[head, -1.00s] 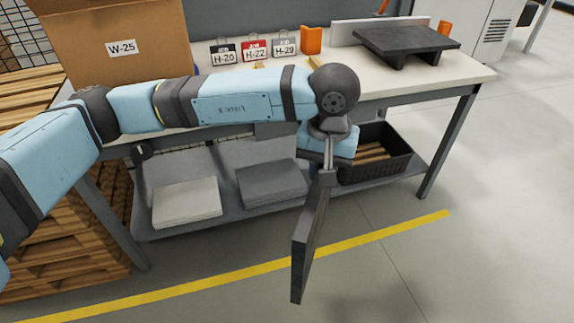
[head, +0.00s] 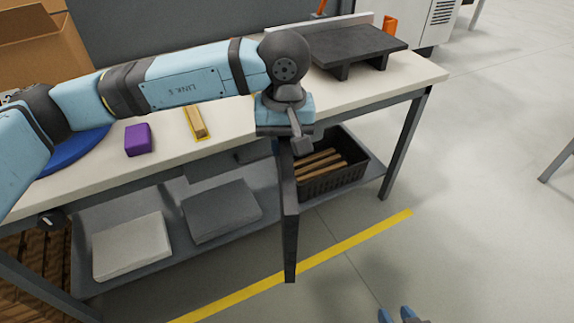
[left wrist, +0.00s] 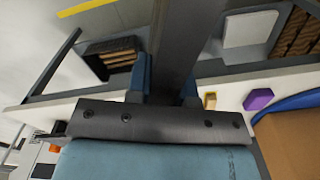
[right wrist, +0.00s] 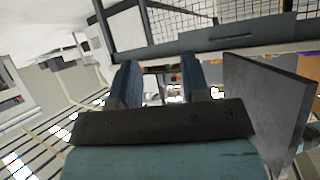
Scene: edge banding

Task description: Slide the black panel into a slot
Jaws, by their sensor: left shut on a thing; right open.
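The black panel (head: 289,225) hangs upright, seen nearly edge-on, in front of the workbench in the head view. My left gripper (head: 299,145) is shut on its upper end. In the left wrist view the panel (left wrist: 183,40) runs up between the two blue fingers (left wrist: 165,85). My right gripper (head: 400,314) shows only its blue fingertips at the bottom edge of the head view. In the right wrist view its fingers (right wrist: 160,80) are apart with nothing between them. A dark flat board (right wrist: 265,100), probably the same panel, stands to their right. I cannot make out a slot.
The workbench (head: 225,128) carries a dark raised platform (head: 357,42), a purple block (head: 138,139) and a wooden piece (head: 195,122). Its lower shelf holds a black crate (head: 333,182) with wood strips and two flat stacks. The floor at right is mostly clear.

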